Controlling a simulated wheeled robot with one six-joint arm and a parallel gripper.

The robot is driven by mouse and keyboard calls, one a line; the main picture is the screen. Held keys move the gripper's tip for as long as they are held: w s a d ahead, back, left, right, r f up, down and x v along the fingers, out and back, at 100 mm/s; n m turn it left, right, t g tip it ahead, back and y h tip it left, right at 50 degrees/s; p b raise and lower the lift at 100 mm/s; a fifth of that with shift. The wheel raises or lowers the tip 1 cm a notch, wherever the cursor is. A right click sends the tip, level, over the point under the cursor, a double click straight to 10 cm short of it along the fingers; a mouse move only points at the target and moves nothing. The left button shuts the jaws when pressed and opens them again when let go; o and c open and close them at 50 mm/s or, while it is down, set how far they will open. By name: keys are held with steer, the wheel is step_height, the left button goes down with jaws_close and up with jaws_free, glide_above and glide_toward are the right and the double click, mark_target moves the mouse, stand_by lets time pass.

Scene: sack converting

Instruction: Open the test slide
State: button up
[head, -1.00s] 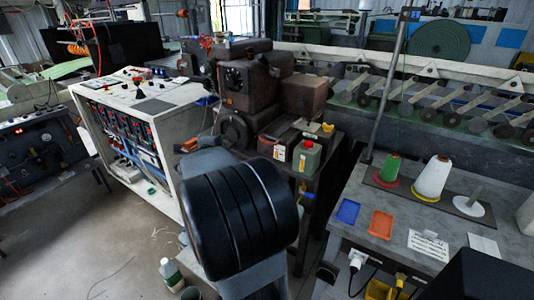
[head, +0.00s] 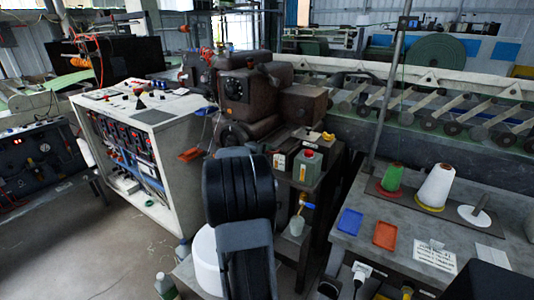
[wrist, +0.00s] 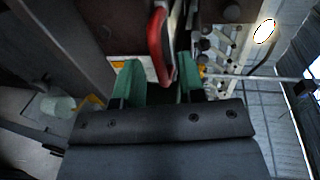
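My gripper (wrist: 158,80) shows in the wrist view with two green fingers standing apart. A red handle (wrist: 157,40), upright and slightly curved, lies between and beyond the fingertips, nearer the middle than either finger. I cannot tell how far it is from the fingers, and neither finger is clearly closed on it. I cannot make out for sure which part is the test slide. In the head view my black arm hides the gripper. The brown machine (head: 250,92) stands just behind the arm, and a small orange-red piece (head: 190,154) shows at its left.
A white control cabinet (head: 170,165) stands left. A grey table (head: 405,225) with thread cones is at right. A bottle (head: 165,287) stands on the floor. Open floor lies at lower left.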

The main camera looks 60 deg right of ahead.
steer(key=shift+x, duration=0.95)
jaws_close()
steer(key=shift+a, duration=0.1)
